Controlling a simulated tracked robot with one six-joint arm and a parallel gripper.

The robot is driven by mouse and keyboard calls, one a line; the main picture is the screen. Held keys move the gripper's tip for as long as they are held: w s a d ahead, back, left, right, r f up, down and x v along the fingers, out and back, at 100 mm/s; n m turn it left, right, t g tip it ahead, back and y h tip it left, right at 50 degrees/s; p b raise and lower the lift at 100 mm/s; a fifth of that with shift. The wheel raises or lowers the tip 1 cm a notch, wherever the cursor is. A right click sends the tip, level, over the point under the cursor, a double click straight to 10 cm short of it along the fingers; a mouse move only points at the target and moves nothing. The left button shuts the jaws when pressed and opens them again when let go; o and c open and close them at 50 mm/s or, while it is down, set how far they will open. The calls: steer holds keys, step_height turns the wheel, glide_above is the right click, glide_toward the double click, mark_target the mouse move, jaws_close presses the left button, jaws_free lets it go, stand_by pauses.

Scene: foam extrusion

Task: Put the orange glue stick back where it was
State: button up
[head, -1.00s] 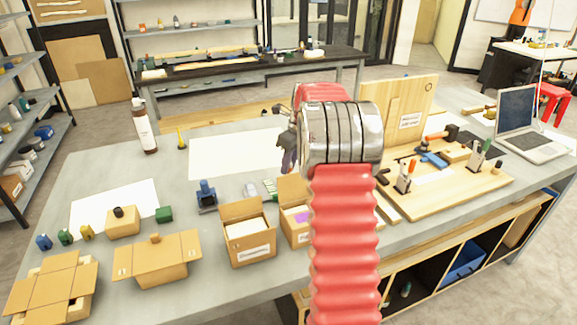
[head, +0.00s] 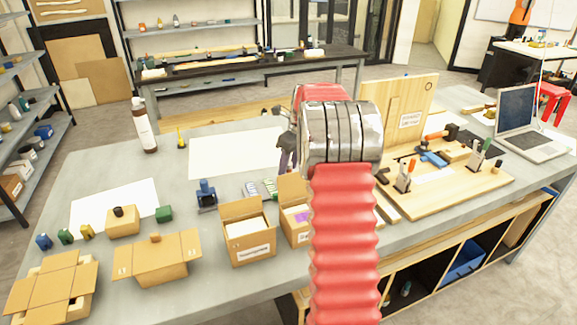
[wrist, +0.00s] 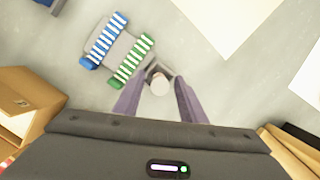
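My gripper (wrist: 160,88) points down over the grey table, its two purple-grey fingers apart. Between the fingertips is a pale round top (wrist: 159,83) in front of a small grey square shape. I cannot tell whether the fingers touch it, or what it is. In the head view my gripper (head: 287,155) is partly hidden behind my red arm. No orange glue stick can be made out for certain. A small orange item (head: 411,165) stands by the black holder on the wooden board at the right, too small to identify.
A blue-and-green striped rack (wrist: 116,49) lies just left of the fingers. Open cardboard boxes (head: 247,246) line the table's front. A white sheet (head: 236,155) lies beyond them. The wooden board (head: 458,196) with tools and a laptop (head: 530,142) are at the right.

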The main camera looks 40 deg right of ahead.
steer(key=v, duration=1.2)
stand_by(0.5)
steer(key=s+a+r+n, duration=0.25)
steer(key=a+n, duration=0.25)
steer(key=a, duration=0.3)
steer(key=s+a+r+n+t, duration=0.1)
steer(key=s+a+r+n, duration=0.1)
steer(key=s+a+n, duration=0.35)
steer(key=s+a+r+n, duration=0.2)
steer(key=a+n, duration=0.4)
steer(key=a, duration=0.4)
steer(key=s+a+f+n+t, duration=0.1)
steer(key=s+a+f+n, duration=0.2)
steer(key=s+a+n, duration=0.3)
steer(key=s+a+f+n, duration=0.4)
steer(key=s+a+n, duration=0.3)
steer(key=s+n, duration=0.4)
steer(key=shift+s+a+t+h, duration=0.3)
steer(key=shift+s+t, duration=0.1)
steer(key=shift+s, duration=0.15)
